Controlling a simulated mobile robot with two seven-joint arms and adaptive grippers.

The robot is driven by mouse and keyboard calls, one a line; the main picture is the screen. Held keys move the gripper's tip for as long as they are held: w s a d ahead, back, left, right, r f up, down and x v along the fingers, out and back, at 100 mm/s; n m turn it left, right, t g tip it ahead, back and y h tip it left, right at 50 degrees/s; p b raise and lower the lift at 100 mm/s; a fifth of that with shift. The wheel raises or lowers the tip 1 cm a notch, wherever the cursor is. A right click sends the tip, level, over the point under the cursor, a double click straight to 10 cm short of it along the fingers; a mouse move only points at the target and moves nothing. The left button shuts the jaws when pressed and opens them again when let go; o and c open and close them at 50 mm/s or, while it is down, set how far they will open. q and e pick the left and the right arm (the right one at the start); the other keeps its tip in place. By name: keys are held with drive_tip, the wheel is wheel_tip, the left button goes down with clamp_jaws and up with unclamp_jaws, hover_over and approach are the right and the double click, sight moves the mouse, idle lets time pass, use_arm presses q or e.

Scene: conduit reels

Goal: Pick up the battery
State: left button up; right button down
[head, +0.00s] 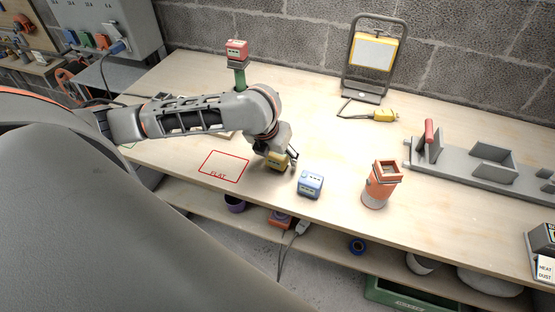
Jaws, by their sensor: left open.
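Three small battery-like blocks show, and I cannot tell which one the task means. A yellow block (278,161) sits on the workbench at my left gripper (277,156), which is open and reaches down around or just over it. The gripper hides part of the block, and I cannot tell whether the fingers touch it. A blue block (311,185) stands apart, just right of the gripper near the bench's front edge. A red block (236,50) sits on top of a green post behind my left arm. My right gripper is not in view.
A red outlined area marked FLAT (224,166) lies empty left of the gripper. An orange holder (381,184) stands to the right. A grey fixture (484,167) lies at far right. A work lamp (370,55) with a yellow plug (384,116) stands at the back.

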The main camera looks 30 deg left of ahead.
use_arm(q)
drive_tip(key=shift+c, duration=0.3)
drive_tip(key=c, duration=1.3)
drive_tip(key=shift+r, duration=0.1)
